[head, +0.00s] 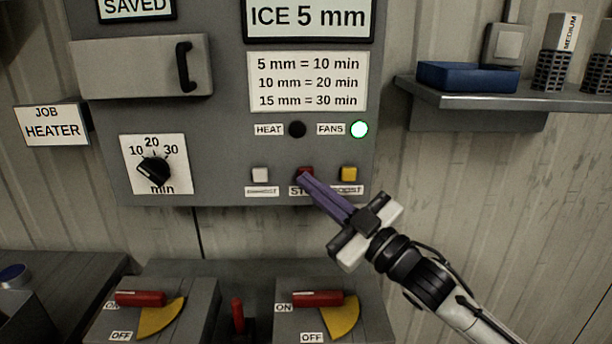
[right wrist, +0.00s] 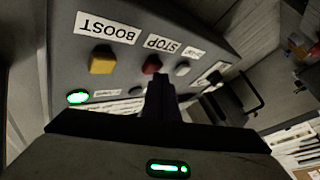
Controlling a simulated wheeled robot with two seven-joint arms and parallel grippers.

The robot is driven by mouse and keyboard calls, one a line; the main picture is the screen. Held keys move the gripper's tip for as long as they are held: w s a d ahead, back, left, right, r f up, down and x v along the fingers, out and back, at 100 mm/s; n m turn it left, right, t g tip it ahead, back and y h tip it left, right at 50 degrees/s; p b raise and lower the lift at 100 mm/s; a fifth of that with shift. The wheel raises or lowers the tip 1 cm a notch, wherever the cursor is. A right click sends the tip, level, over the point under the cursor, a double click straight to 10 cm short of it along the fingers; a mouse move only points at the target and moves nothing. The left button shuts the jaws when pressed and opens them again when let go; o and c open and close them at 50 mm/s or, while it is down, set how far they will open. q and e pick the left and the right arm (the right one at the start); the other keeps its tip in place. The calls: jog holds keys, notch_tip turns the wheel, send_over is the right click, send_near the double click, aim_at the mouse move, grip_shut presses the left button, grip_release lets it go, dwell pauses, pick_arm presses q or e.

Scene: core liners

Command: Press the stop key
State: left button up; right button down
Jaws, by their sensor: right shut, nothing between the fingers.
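The red stop key (head: 305,170) is in the middle of a row of three keys on the grey panel, with a white key (head: 260,174) to its left and a yellow boost key (head: 348,173) to its right. In the right wrist view the red key (right wrist: 152,63) shows just beyond my fingertips, under the STOP label (right wrist: 163,43). My right gripper (head: 304,178) is shut and empty, its purple fingers pointing up-left at the red key. The tips overlap the key's lower edge in the head view; I cannot tell whether they touch it. My left gripper is out of view.
A dial (head: 153,171) is at the left. Two red-handled switches stand below the panel. A shelf (head: 480,96) holds a blue tray (head: 466,77) at the right.

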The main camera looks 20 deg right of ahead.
jog(key=shift+w+d, duration=0.1)
jog(key=shift+w, duration=0.3)
jog(key=shift+s, duration=0.15)
dwell(0.5)
jog(key=shift+s+a+p, duration=0.25)
jog(key=shift+s+p, duration=0.05)
jog(key=shift+s, duration=0.5)
jog(key=s, duration=0.2)
jog(key=s+a+p, duration=0.1)
jog(key=s, duration=0.1)
jog(key=shift+s+a, duration=0.2)
jog(key=shift+s, duration=0.2)
dwell(0.4)
